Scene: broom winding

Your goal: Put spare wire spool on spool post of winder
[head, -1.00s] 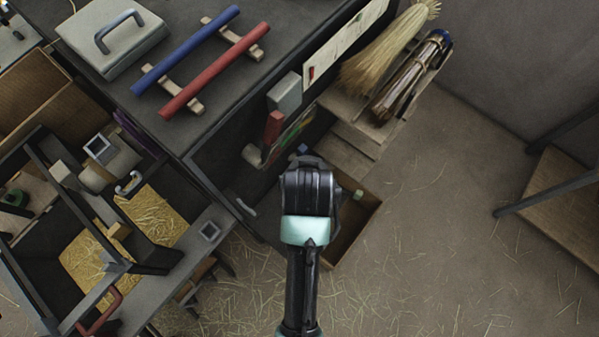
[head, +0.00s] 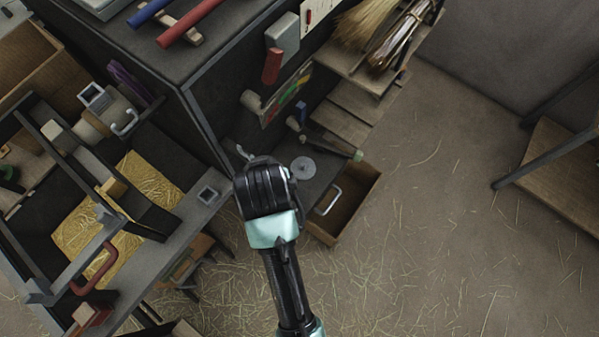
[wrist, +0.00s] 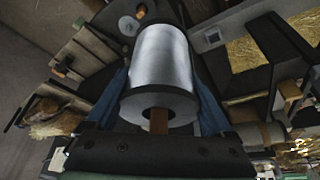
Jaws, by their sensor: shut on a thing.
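The spare wire spool (wrist: 160,62) is a silver-grey cylinder with dark-edged ends, large in the middle of the wrist view. My gripper (wrist: 162,92) is shut on it, with a blue finger along each side. Something brown shows in the spool's open end; I cannot tell whether it is inside or beyond. In the head view, my wrist hides the gripper and spool. A grey-framed machine (head: 119,218), apparently the winder, stands at left with a cylinder (head: 95,125) and a red handle (head: 100,270). I cannot pick out the spool post with certainty.
A grey disc (head: 303,168) shows just right of my wrist, near an open wooden drawer (head: 360,190). A dark cabinet (head: 190,60) carries blue and red bars. Wooden shelves with a straw broom (head: 362,24) stand behind.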

